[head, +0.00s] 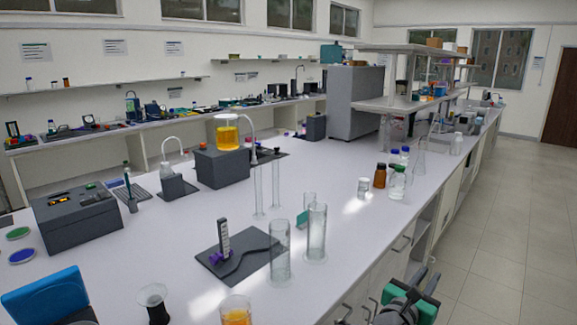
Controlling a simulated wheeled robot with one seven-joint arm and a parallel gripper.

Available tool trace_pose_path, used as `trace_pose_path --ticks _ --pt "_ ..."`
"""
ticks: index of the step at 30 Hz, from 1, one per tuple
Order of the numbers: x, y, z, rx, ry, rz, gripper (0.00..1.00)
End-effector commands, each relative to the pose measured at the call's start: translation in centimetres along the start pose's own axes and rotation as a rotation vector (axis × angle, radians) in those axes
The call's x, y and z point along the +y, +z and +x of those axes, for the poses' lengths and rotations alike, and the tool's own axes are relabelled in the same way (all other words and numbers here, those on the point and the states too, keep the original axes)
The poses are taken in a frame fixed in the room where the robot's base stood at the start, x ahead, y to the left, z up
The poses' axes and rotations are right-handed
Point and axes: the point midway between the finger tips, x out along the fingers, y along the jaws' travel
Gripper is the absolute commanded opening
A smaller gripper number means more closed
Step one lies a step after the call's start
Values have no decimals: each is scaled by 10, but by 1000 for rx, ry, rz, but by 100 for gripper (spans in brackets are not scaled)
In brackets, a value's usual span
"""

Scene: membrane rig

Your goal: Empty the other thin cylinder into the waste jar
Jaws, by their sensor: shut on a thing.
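Two thin clear cylinders, one on the left (259,190) and one on the right (276,187), stand upright side by side mid-bench. Two wider clear cylinders, one nearer (280,255) and one to its right (316,235), stand closer to me. A jar with orange contents (236,313) is cut off by the bottom edge. I cannot tell which vessel is the waste jar. My gripper (426,280), dark with green parts, is low at the right, beyond the bench's front edge and apart from these cylinders. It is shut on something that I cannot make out.
A dark mat (240,262) holds a small upright stand. A beaker of orange liquid (227,134) sits on a dark box. Brown and clear bottles (380,176) stand at the right. A blue-lidded device (45,292) is at lower left.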

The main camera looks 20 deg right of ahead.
Motion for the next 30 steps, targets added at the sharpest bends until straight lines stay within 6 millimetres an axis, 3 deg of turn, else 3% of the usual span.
trace_pose_path --ticks 8,15,21,24,30 --pt "108 -46 -65 4 272 -2 0" --pt "190 -75 -151 3 536 -1 0" --pt "233 -76 -208 3 691 2 0" --pt "245 -75 -228 4 740 1 0" --pt "254 -75 -245 4 780 1 0"
